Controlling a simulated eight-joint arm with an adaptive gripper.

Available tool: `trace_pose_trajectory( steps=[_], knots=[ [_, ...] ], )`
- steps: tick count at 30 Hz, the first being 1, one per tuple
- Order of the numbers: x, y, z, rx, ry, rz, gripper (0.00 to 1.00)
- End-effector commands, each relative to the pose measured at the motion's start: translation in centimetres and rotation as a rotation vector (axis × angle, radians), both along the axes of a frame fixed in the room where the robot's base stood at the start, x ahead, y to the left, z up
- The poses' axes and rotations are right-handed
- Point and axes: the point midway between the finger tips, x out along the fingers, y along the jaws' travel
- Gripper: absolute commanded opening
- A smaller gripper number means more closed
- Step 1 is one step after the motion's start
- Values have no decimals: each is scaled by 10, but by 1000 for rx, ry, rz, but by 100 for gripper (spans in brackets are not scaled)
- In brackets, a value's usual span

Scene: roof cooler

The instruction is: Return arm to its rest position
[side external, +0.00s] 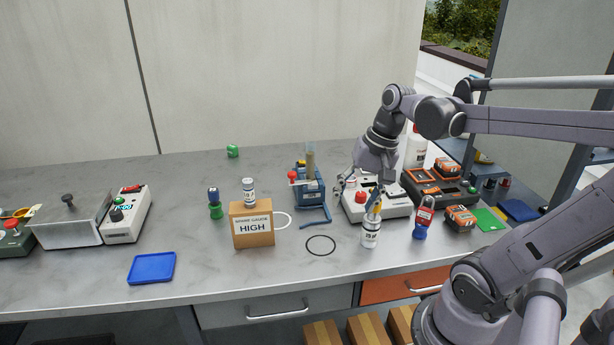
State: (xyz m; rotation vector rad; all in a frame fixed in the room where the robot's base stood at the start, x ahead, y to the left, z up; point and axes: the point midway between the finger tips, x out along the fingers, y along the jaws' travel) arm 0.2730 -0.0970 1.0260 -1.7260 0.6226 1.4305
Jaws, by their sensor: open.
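My gripper (360,186) is at the right of the centre of the side external view, pointing down over the white device with a red knob (385,212) on the bench. Its fingers are open, and I see nothing held between them. My arm reaches in from the right and bends down at the wrist. Whether the fingertips touch the device or the tools, I cannot tell.
A cardboard box marked HIGH (252,226) with a small bottle (248,190) on top stands left of centre. A blue holder (309,188) is nearer the gripper. Orange-black devices (436,186) and a red-blue item (423,218) crowd the right.

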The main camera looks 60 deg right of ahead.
Motion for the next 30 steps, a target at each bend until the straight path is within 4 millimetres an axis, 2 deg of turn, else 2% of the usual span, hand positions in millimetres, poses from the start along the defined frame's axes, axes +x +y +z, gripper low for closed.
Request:
trace_pose_trajectory(
  steps=[1,9,15,19,30],
  knots=[
    [3,12,-4,-48,-31,86,60],
    [22,65,-14,-340,-254,572,60],
    [28,92,-15,-472,-371,792,60],
    [30,98,-15,-503,-399,839,60],
    [30,98,-15,-503,-399,839,60]
  ],
)
